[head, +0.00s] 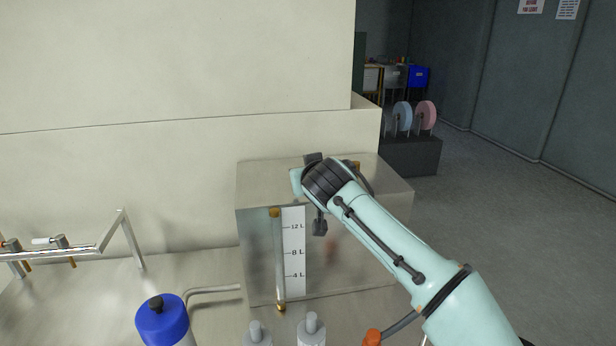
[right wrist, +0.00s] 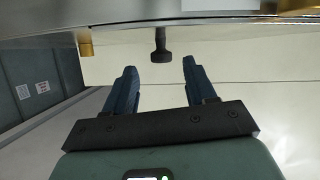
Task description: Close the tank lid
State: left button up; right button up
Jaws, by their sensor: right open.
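The tank (head: 258,240) is a shiny metal box with a sight tube and a litre scale on its front. Its flat top (head: 265,172) is partly hidden by my right arm, so I cannot tell there how the lid sits. In the right wrist view, a metal surface (right wrist: 210,18) spans the upper edge, and a dark knob (right wrist: 160,45) projects below it in the picture. My right gripper (right wrist: 158,68) is open and empty. The knob lies just beyond its fingertips, roughly centred between them, apart from both. My left gripper is not in view.
A brass fitting (right wrist: 85,44) is left of the knob in the right wrist view. A pale machine wall (head: 170,190) rises behind and left of the tank. A blue-capped bottle (head: 162,322) and a bent metal rail (head: 125,232) stand at left. Open floor (head: 500,180) lies to the right.

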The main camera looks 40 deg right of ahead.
jog(key=v, duration=0.8)
jog(key=shift+s+r, duration=0.15)
jog(key=shift+s, duration=0.15)
jog(key=shift+a, duration=0.1)
